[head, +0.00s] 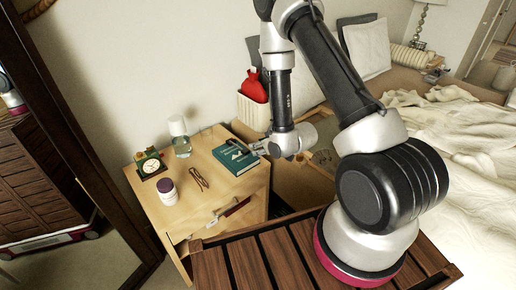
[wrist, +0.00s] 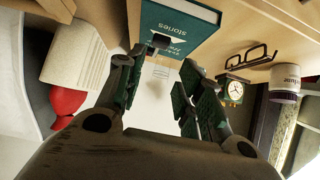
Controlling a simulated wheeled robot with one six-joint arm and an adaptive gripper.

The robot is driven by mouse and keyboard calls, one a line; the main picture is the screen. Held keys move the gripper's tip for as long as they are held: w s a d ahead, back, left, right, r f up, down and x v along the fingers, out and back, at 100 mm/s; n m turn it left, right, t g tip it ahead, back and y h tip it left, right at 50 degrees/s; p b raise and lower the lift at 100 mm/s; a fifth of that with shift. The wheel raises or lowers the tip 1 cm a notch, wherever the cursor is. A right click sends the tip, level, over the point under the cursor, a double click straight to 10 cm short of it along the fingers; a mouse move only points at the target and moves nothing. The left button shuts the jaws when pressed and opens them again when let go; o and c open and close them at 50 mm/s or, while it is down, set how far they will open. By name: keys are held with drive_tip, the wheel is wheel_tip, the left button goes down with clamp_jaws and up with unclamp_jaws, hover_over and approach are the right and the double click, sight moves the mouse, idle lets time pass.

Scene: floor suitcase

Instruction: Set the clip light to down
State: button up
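A small black object that looks like the clip light (head: 236,146) sits at the green book (head: 228,159) on the nightstand. In the wrist view its dark head (wrist: 160,41) shows at the edge of the book (wrist: 180,22), between my fingers but beyond them. How its head is tilted is too small to tell. My gripper (wrist: 158,78) is open, with one finger on each side of the picture and nothing seen between them. In the head view my gripper (head: 258,149) is at the book's right end, close to the black object; I cannot tell whether they touch.
A red bottle (head: 253,86) stands in a pale bin (head: 253,112) behind. The bed (head: 470,140) is at right.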

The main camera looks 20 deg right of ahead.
drive_tip(key=shift+n, duration=0.3)
drive_tip(key=w+a+r, duration=0.1)
drive_tip(key=w+r, duration=0.1)
drive_tip(key=r, duration=0.1)
drive_tip(key=w+a+r, duration=0.1)
drive_tip(key=w+r, duration=0.1)
drive_tip(key=r, duration=0.1)
drive_tip(key=w+a+r, duration=0.1)
drive_tip(key=r, duration=0.3)
drive_tip(key=shift+w, duration=0.4)
clamp_jaws()
drive_tip(key=g, duration=0.2)
hover_over(245, 151)
drive_tip(key=shift+m+h, duration=0.4)
wheel_tip(245, 151, down, 10)
drive_tip(key=shift+w+d, duration=0.1)
wheel_tip(245, 151, down, 4)
drive_tip(key=shift+r, duration=0.25)
drive_tip(key=shift+f, duration=0.5)
